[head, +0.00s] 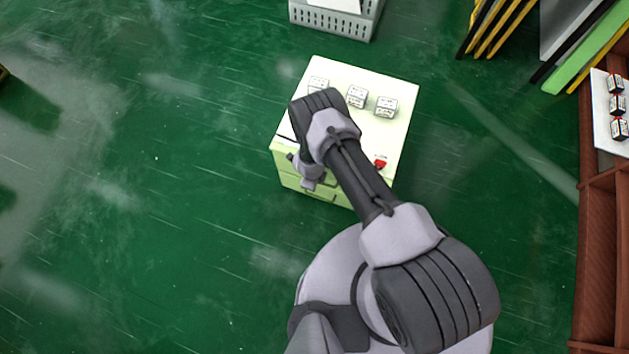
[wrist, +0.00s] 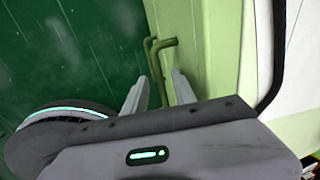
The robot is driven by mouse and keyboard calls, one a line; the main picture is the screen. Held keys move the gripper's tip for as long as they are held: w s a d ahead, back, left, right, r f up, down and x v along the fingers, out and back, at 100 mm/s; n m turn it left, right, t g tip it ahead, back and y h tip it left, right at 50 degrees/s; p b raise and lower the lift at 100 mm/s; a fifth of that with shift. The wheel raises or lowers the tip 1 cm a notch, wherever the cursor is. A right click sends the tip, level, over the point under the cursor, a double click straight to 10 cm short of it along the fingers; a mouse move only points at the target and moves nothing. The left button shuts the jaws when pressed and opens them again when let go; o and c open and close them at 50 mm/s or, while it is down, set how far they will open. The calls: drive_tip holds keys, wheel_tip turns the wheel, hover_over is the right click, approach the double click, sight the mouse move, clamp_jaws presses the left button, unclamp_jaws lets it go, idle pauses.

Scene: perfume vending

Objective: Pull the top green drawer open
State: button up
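The pale green drawer cabinet (head: 287,165) stands on the floor in the middle of the head view, with its drawer front partly hidden by my arm. In the wrist view, an olive-green bar handle (wrist: 168,43) stands out from a pale green drawer front (wrist: 216,60). My gripper (wrist: 160,82) is open, with one finger on each side of the handle's lower stretch. I cannot tell whether either finger touches it. The drawer looks closed. In the head view my gripper is mostly hidden behind my wrist, in front of the cabinet.
Small boxes (head: 386,106) and a red object (head: 380,163) sit on the cabinet's white top. A grey crate (head: 335,20) stands behind it. A brown shelf (head: 596,240) with boxes is at right. Panels lean at the upper right.

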clamp_jaws()
idle(1.5)
